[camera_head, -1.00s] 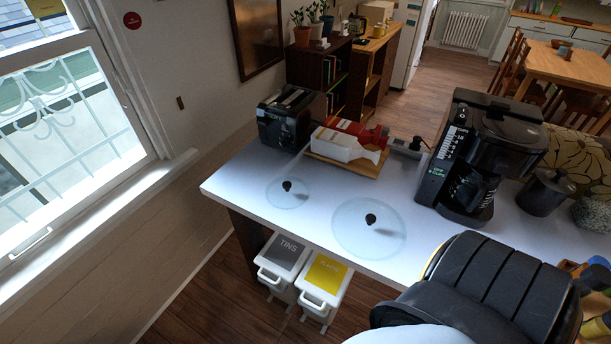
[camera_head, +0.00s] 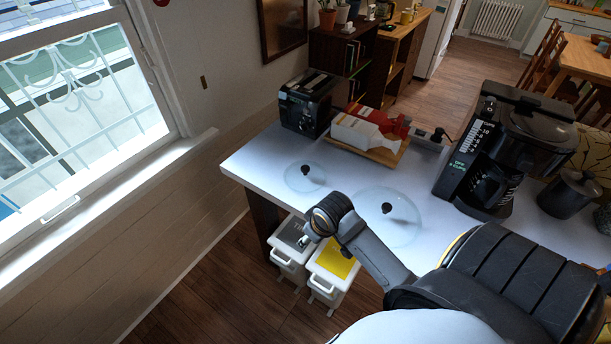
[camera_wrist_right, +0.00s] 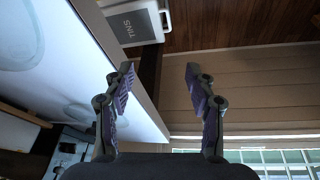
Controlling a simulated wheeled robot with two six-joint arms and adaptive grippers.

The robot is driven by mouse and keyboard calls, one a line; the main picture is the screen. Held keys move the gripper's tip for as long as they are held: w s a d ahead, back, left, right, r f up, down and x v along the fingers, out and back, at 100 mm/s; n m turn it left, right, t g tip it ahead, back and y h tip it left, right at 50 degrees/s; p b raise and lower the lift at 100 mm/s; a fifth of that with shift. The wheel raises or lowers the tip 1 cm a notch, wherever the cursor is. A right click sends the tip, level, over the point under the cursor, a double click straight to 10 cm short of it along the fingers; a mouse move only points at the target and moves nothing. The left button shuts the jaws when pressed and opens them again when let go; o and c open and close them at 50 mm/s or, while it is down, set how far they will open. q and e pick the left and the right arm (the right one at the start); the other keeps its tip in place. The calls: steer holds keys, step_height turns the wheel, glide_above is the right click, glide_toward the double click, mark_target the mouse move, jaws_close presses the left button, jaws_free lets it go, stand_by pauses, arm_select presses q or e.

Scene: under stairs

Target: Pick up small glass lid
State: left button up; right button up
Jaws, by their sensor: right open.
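The small glass lid (camera_head: 296,183), a clear disc with a black knob, lies on the white counter near its left end. It also shows faintly in the right wrist view (camera_wrist_right: 80,113). A larger glass lid (camera_head: 376,232) with a similar knob lies to its right, partly behind my right arm in the head view. My right gripper (camera_wrist_right: 158,77) is open and empty by the counter's edge, apart from the small lid. Its fingers are mostly hidden in the head view. My left gripper is not in view.
The white counter (camera_head: 258,168) also bears a black toaster (camera_head: 305,105), a wooden tray (camera_head: 367,148) with a white-and-red item, and a coffee maker (camera_head: 500,150). Two bins, one marked TINS (camera_wrist_right: 133,25), stand below the front edge. A window is at left.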

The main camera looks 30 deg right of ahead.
steer(key=w+d+r, duration=0.1)
steer(key=w, duration=0.2)
steer(key=w+d+r, duration=0.2)
steer(key=w, duration=0.1)
steer(key=w+d+r, duration=0.1)
steer(key=w+d, duration=0.1)
steer(key=w, duration=0.1)
steer(key=shift+w+r, duration=0.15)
steer(key=shift+w, duration=0.2)
glide_toward(306, 168)
steer(key=shift+m+t+y, duration=0.3)
steer(key=shift+y, duration=0.1)
steer(key=x, duration=0.3)
steer(key=p+x, duration=0.1)
steer(key=shift+s+d+f, duration=0.15)
steer(key=shift+f, duration=0.4)
steer(key=p+x, duration=0.1)
steer(key=x, duration=0.4)
steer(key=shift+d+p, duration=0.15)
steer(key=shift+p, duration=0.2)
jaws_close()
